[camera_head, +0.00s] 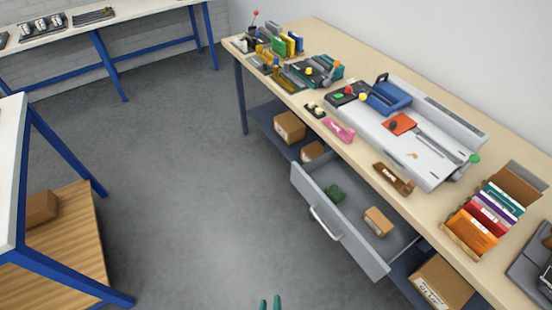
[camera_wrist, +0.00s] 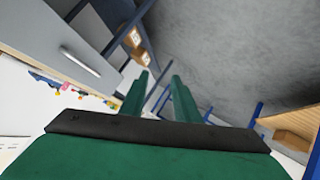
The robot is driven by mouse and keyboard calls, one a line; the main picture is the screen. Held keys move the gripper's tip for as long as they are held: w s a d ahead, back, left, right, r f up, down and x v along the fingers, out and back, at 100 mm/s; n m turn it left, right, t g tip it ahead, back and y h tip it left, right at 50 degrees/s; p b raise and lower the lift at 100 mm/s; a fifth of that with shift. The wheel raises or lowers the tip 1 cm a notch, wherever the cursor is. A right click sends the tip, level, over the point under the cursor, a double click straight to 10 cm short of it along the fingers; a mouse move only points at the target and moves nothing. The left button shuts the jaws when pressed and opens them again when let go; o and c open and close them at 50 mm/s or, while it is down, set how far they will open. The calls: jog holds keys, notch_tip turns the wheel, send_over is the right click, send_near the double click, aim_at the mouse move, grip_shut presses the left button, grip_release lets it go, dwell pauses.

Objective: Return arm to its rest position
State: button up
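My gripper (camera_head: 270,302) shows only as two green fingertips at the bottom edge of the head view. In the wrist view my gripper (camera_wrist: 160,80) has its two green fingers apart, with nothing between them. It is over the grey floor, in front of the workbench (camera_head: 350,149) and clear of it. Most of my arm is outside the head view.
A blue-legged table (camera_head: 12,150) stands at the left. The floor between (camera_head: 190,190) is free.

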jog(key=s+d+r+m+t, duration=0.1)
jog(key=s+r+m+t, duration=0.1)
jog(key=r, duration=0.6)
jog(key=s+r+m+t, duration=0.1)
jog(key=s+r+m, duration=0.2)
jog(key=s+r, duration=0.2)
notch_tip(320, 180, up, 4)
jog(key=shift+s+d+f+t+y, duration=0.2)
jog(key=shift+d+f+t+y, duration=0.05)
jog(key=shift+d+t+y, duration=0.15)
